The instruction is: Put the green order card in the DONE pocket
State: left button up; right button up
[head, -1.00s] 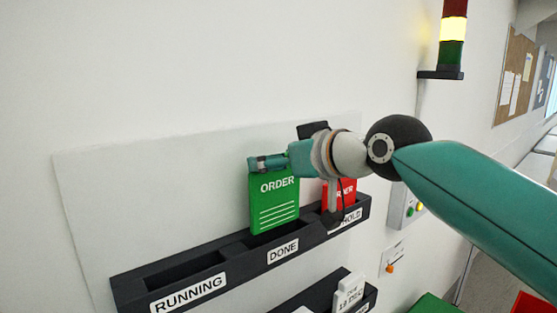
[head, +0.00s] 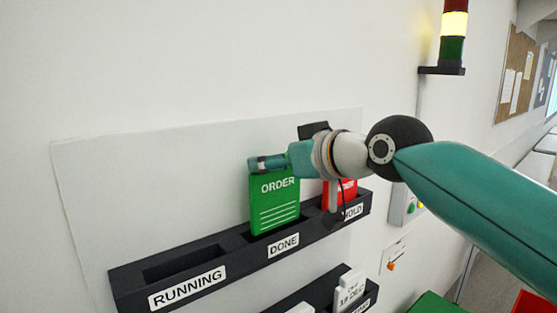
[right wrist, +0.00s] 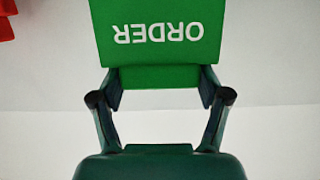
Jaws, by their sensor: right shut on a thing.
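The green order card (head: 275,206) stands upright with its lower edge at the DONE pocket (head: 249,240) of the dark wall rack. Its bottom edge looks to be at or in the pocket opening; how deep it sits I cannot tell. My right gripper (head: 268,164) is shut on the card's top edge. In the right wrist view the green card (right wrist: 160,58) lies between the fingers (right wrist: 160,98), its word ORDER upside down. My left gripper is not in view.
A red order card (head: 342,192) stands in the HOLD pocket on the right, partly behind my wrist. The RUNNING pocket (head: 187,264) on the left is empty. A lower rack (head: 325,291) holds white date cards. A lit signal tower (head: 454,27) is at upper right.

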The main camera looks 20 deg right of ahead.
aim_at(279, 186)
jog(key=shift+f+b, duration=2.1)
jog(key=shift+f, duration=0.35)
jog(key=o, duration=1.2)
